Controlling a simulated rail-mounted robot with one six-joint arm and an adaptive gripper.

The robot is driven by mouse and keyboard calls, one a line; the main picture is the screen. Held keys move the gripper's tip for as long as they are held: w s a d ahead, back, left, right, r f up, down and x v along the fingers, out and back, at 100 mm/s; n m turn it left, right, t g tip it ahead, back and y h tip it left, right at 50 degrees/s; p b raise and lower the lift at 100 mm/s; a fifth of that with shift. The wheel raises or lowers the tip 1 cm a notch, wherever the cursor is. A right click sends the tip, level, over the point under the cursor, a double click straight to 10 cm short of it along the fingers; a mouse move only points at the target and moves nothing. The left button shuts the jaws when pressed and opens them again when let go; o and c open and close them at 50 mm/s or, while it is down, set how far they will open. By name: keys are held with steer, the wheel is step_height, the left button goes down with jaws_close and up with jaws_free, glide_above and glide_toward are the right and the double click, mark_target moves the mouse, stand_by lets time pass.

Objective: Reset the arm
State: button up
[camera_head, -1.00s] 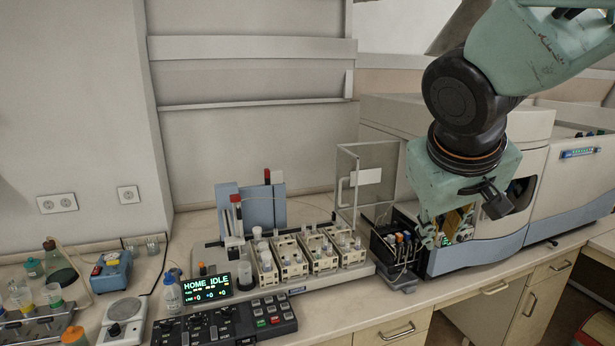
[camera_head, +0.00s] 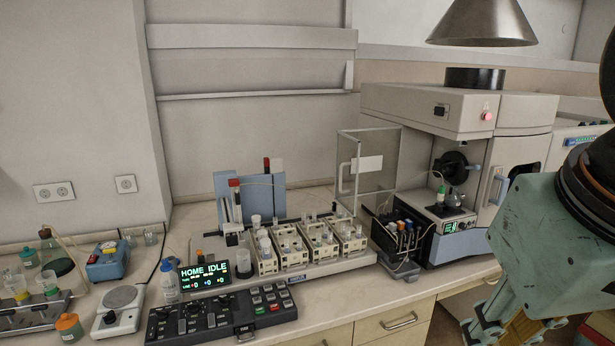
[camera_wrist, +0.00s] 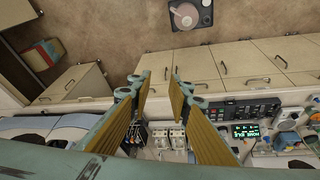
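My gripper (camera_head: 503,325) hangs at the lower right of the head view, in front of the bench edge, with its fingertips partly cut off by the frame. In the wrist view my gripper (camera_wrist: 158,88) shows two fingers with tan pads held apart, with nothing between them. The gripper is open and empty. The spectrometer (camera_head: 425,105) stands at the back right, clear of the gripper. A display (camera_head: 205,274) on the bench reads "HOME IDLE".
An autosampler with several sample racks (camera_head: 320,243) sits mid-bench behind a control panel (camera_head: 222,316). A glass door (camera_head: 372,170) stands open beside the spectrometer. A metal hood (camera_head: 482,25) hangs above it. Drawers (camera_wrist: 235,72) line the bench front, with open floor (camera_wrist: 110,35) before them.

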steer(key=shift+y, duration=0.4)
steer(key=shift+s+a+f+b, duration=0.1)
steer(key=shift+s+a+f, duration=0.2)
steer(key=shift+s, duration=0.35)
steer(key=shift+s+a+f+b, duration=0.15)
steer(key=shift+s+a+f, duration=0.15)
steer(key=shift+s, duration=0.35)
steer(key=shift+s+a+f+b, duration=0.1)
steer(key=shift+s+a+f, duration=0.15)
steer(key=shift+s, duration=0.4)
